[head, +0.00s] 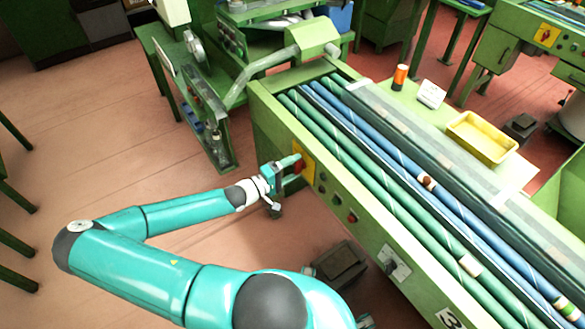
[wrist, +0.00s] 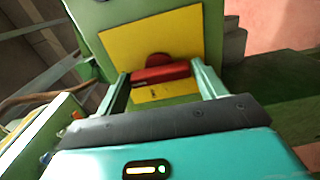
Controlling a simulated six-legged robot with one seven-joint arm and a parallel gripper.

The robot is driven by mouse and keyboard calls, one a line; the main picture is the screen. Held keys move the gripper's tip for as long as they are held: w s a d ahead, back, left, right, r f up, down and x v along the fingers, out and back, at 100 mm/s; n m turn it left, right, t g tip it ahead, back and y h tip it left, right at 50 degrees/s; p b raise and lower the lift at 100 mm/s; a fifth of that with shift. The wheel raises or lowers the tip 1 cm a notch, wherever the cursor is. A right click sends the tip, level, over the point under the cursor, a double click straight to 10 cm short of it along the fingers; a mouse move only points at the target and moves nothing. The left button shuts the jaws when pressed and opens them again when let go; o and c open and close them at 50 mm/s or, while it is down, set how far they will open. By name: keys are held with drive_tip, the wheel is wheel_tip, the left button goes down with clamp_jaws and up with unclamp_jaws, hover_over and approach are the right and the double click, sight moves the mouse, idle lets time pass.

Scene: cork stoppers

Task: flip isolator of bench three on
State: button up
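The isolator is a red handle (wrist: 162,73) on a yellow plate (wrist: 113,45), with a round red part behind it. In the head view the yellow plate (head: 309,172) is on the front side of the green bench (head: 372,232) marked 3, near its far end. My gripper (head: 292,166) is right in front of the plate. In the wrist view my gripper (wrist: 161,70) is open, with one finger at each end of the red handle. The gaps beside the handle look narrow; contact is hard to tell. The head view partly hides the handle.
Round buttons (head: 337,202) and a dark switch (head: 394,264) are further along the bench front. Coloured rods lie on its top. A dark box (head: 340,267) stands on the floor below. A green machine (head: 195,100) is at the left; the wooden floor there is open.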

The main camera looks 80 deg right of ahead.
drive_tip(key=shift+o, duration=1.4)
drive_tip(key=v, duration=1.3)
drive_tip(key=shift+w+a, duration=0.3)
